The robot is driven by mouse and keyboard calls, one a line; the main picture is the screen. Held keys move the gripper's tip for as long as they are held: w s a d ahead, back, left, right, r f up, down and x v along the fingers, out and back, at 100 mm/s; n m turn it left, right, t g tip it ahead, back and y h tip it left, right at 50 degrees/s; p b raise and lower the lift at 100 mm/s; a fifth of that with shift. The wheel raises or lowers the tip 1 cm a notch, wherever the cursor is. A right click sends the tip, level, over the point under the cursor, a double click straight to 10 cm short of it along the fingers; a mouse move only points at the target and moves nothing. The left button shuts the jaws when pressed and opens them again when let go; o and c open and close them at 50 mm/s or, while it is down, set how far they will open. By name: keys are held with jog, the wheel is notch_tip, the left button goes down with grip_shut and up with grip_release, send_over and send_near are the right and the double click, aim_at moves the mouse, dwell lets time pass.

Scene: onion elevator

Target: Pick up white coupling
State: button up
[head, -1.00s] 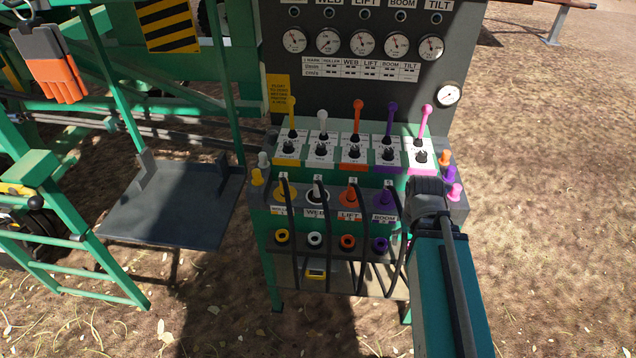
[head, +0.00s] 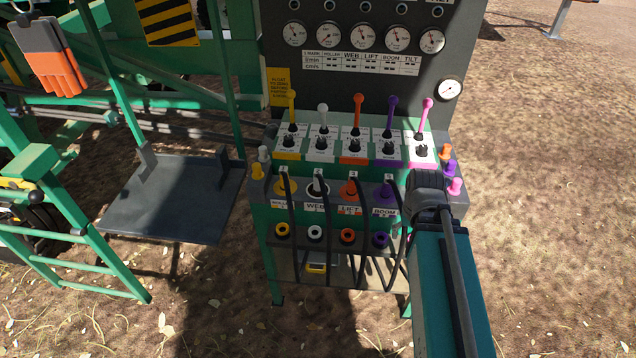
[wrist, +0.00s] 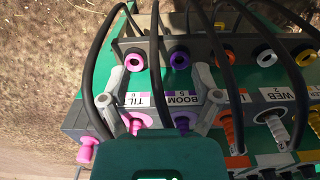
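The white coupling (head: 317,187) sits in the WEB position of the panel's upper connector row, with a black hose hanging from it. In the wrist view the white coupling (wrist: 277,130) is at the right, beside the WEB label. My gripper (wrist: 159,76) is open and empty in the wrist view, its two fingers spread over the TILT and BOOM part, to the left of the white coupling. In the head view my arm's dark wrist hides the fingers and the TILT connector.
Orange (head: 350,190) and purple (head: 385,191) couplings with hanging hoses stand to the right of the white one, a yellow coupling (head: 284,184) to its left. A lower row holds coloured ring sockets, including a white one (head: 315,234). Coloured levers (head: 357,105) rise behind.

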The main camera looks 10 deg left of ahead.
notch_tip(320, 180, up, 11)
jog(key=n+p, duration=1.1)
jog(key=n, duration=0.7)
send_over(318, 179)
jog(key=w, duration=0.1)
jog(key=shift+w+a+f, duration=0.2)
jog(key=shift+a, duration=0.05)
jog(key=shift+f+b, duration=0.1)
jog(key=shift+b, duration=0.2)
notch_tip(318, 179, down, 8)
jog(key=b, duration=0.8)
jog(key=shift+f, duration=0.2)
jog(key=shift+f+b, duration=0.15)
jog(key=shift+b, duration=0.2)
notch_tip(318, 179, down, 5)
jog(key=b, duration=0.5)
jog(key=shift+d, duration=0.15)
